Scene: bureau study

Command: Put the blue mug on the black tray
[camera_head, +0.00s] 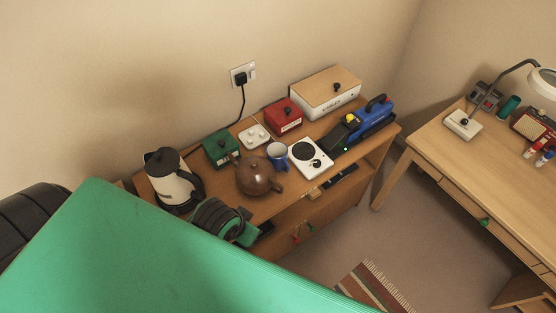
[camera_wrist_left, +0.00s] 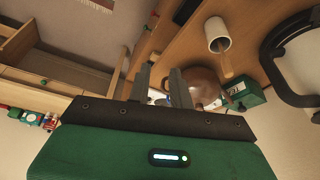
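The blue mug (camera_head: 277,155) stands upright on the wooden cabinet top, just behind the brown teapot (camera_head: 256,177) and left of a white hotplate. A bit of blue (camera_wrist_left: 167,86) shows between my fingers in the left wrist view, apparently the mug beyond them. My left gripper (camera_wrist_left: 161,78) has its two grey fingers apart with nothing held between them. In the head view its wrist is low at the cabinet's front edge, partly hidden by my green arm. I cannot identify the black tray for sure; a dark flat item (camera_head: 341,178) lies at the cabinet front. My right gripper is not in view.
A kettle (camera_head: 172,181), green box (camera_head: 221,148), white socket block (camera_head: 254,136), red box (camera_head: 284,116), hotplate (camera_head: 311,158) and blue-handled device (camera_head: 371,118) crowd the cabinet top. A white cup (camera_wrist_left: 218,34) shows in the wrist view. A desk (camera_head: 472,158) stands to the right.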

